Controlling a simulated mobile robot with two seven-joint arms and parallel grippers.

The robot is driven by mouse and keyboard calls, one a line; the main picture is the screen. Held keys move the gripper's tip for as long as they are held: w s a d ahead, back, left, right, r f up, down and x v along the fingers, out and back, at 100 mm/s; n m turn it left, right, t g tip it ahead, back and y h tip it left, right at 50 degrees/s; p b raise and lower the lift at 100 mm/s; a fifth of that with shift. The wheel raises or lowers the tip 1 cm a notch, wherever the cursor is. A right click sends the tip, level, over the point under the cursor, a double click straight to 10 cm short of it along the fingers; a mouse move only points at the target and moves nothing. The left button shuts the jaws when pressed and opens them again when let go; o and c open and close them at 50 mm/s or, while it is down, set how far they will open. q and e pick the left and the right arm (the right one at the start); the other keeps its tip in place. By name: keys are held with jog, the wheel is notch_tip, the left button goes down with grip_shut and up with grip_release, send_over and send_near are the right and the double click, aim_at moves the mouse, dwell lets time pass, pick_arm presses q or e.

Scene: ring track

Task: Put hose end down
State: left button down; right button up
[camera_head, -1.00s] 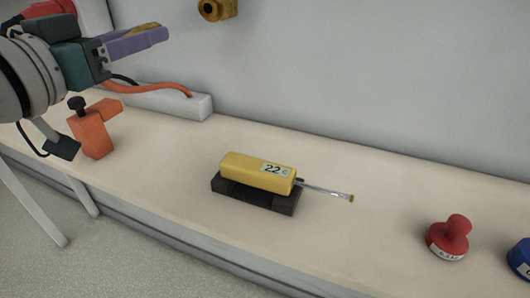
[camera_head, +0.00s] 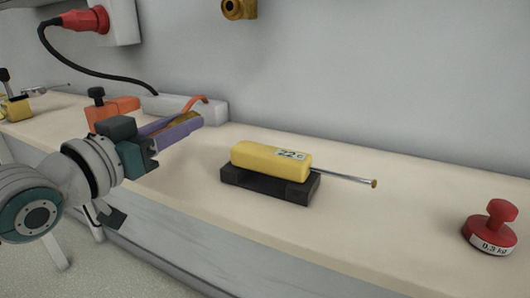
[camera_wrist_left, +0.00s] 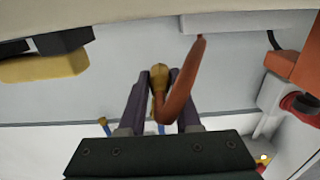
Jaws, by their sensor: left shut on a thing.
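The hose is orange and shows in the head view (camera_head: 196,101) near the white block at the wall. It shows larger in the left wrist view (camera_wrist_left: 182,92), bent back from a brass end (camera_wrist_left: 158,78). My left gripper (camera_head: 190,124), with purple fingers, is shut on this brass hose end low over the left part of the bench (camera_head: 400,213). In the left wrist view the fingers (camera_wrist_left: 160,95) stand on both sides of the brass end. I cannot tell whether the end touches the bench. My right gripper is not in view.
A yellow device (camera_head: 262,160) marked 22 lies on a black stand (camera_head: 240,181), its metal rod pointing right. An orange block (camera_head: 118,106) with a black knob stands behind my left gripper. A brass wall fitting (camera_head: 238,9) is above. A red weight (camera_head: 492,230) stands right.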

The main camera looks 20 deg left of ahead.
aim_at(186, 166)
pick_arm(q)
notch_tip(186, 166, down, 4)
jog(key=shift+f+b, duration=0.25)
jog(key=shift+b, duration=0.8)
jog(key=shift+r, duration=0.1)
jog(key=shift+f+b, duration=0.35)
jog(key=shift+f, duration=0.3)
jog(key=c, duration=0.6)
grip_release()
jog(key=shift+r, duration=0.1)
